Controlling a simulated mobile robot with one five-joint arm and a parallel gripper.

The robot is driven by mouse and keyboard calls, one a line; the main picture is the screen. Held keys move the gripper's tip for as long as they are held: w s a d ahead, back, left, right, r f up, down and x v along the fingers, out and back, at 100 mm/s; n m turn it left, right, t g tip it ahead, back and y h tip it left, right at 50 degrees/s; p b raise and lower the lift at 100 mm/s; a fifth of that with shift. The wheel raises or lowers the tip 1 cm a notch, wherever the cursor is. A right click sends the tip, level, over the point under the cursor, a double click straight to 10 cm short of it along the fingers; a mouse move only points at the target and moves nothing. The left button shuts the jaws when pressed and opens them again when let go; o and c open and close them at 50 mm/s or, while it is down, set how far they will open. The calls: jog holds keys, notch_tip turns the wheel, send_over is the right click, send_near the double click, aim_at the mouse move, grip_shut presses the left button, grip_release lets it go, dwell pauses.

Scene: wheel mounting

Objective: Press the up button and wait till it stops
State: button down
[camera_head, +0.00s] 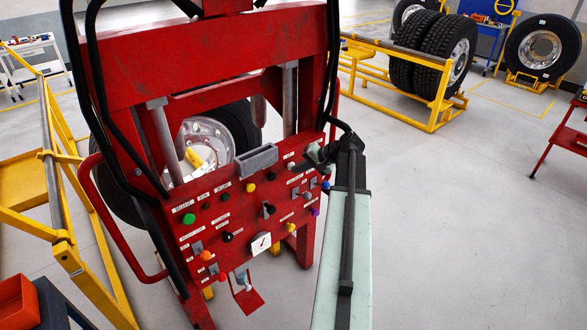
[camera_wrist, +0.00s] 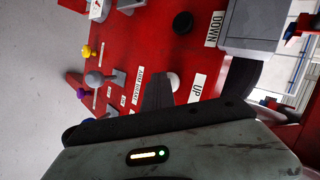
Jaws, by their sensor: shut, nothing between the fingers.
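The red lift machine (camera_head: 205,65) carries a control panel with labelled buttons. The UP label (camera_wrist: 197,88) is legible in the wrist view, with a pale round button (camera_wrist: 173,80) beside it. The DOWN label (camera_wrist: 214,28) sits higher up, near a black knob (camera_wrist: 182,22). My gripper (camera_head: 315,155) is at the panel's upper right edge, shut and empty. Its dark fingers (camera_wrist: 158,88) show in the wrist view close beside the pale button and partly overlap it. I cannot tell whether they touch it.
A wheel (camera_head: 210,145) stands behind the lift. Yellow rails (camera_head: 60,205) stand at left, and a yellow rack (camera_head: 400,90) with tyres is at the back right. A red stand (camera_head: 570,135) is at far right. The floor at right is clear.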

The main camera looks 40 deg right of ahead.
jog(key=shift+s, duration=0.95)
